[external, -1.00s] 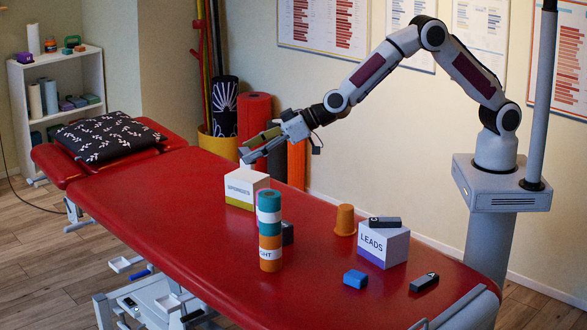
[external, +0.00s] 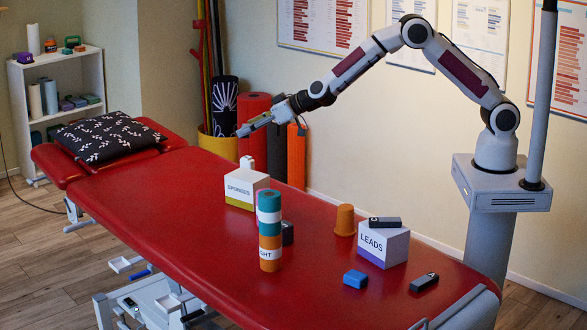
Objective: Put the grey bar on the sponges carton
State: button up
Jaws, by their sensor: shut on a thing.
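The sponges carton (external: 240,200), a white box with a yellow-green lower band, stands on the red table toward its far side. A small pale block (external: 247,162) stands on its top. My gripper (external: 243,130) is above the carton, clear of it and of the block. It is shut on a slim grey thing, taken to be the grey bar, which is hard to tell apart from the fingers at this size.
A teal and orange roller stack (external: 270,245) stands before a dark block (external: 288,233). The leads carton (external: 397,248) bears a dark bar (external: 385,222). An orange cup (external: 345,220), blue block (external: 355,279) and another dark bar (external: 424,282) stand near it.

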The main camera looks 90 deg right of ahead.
jog(key=shift+f, duration=1.85)
jog(key=shift+f, duration=0.1)
send_over(251, 176)
jog(key=shift+d+f, duration=0.2)
jog(key=shift+f, duration=2.85)
jog(key=shift+f, duration=1.85)
jog(key=shift+f, duration=0.15)
jog(key=o, duration=1.1)
jog(key=shift+r, duration=0.2)
